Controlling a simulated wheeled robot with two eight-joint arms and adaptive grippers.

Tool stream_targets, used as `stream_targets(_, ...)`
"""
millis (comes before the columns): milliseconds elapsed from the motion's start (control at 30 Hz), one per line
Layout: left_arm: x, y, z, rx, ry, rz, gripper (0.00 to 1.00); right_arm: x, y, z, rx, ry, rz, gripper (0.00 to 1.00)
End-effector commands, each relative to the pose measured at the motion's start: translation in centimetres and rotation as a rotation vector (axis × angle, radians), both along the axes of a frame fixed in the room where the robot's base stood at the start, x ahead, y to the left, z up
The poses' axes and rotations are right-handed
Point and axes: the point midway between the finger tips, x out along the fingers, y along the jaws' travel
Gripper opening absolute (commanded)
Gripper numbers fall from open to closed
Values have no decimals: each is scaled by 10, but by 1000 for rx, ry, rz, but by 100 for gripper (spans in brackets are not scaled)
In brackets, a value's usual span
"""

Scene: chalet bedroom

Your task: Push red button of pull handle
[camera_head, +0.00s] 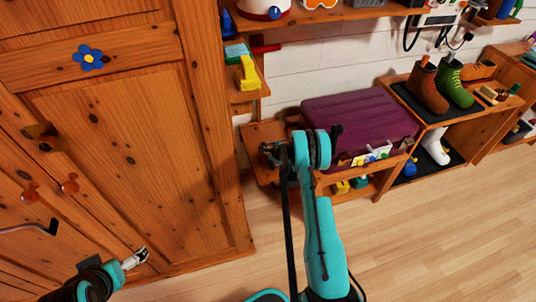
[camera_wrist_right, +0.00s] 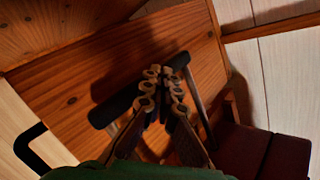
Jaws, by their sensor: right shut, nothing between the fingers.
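A maroon suitcase (camera_head: 358,112) lies on a low wooden shelf unit right of the wardrobe. In the right wrist view its dark red body (camera_wrist_right: 265,148) is at lower right, and dark poles run from it to a black pull handle (camera_wrist_right: 112,108). My right gripper (camera_wrist_right: 162,82) is shut and empty, its fingertips overlapping the handle bar in the picture; whether they touch it I cannot tell. In the head view this gripper (camera_head: 271,151) is small and dark, left of my teal wrist. No red button is visible. My left gripper (camera_head: 134,259) is at lower left; its jaws are unclear.
A wooden wardrobe (camera_head: 130,140) fills the left side. Wall shelves with toys stand above the suitcase. A shoe rack with boots (camera_head: 427,87) stands to the right. The wooden floor (camera_head: 445,235) at lower right is clear.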

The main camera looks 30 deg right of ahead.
Motion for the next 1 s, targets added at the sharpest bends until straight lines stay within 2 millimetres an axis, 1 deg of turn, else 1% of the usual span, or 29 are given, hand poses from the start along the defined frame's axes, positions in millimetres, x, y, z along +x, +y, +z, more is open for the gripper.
stream_targets(267,0,0,0,0,0,0,100,0,0,-1,0,0,0,0)
stream_targets(533,0,0,0,0,0,0,100,0,0,8,0,0,0,0)
stream_targets(833,0,0,1,0,0,0,100,0,0,10,0,0,0,0)
stream_targets(1000,0,0,5,0,0,0,100,0,0,20,0,0,0,0)
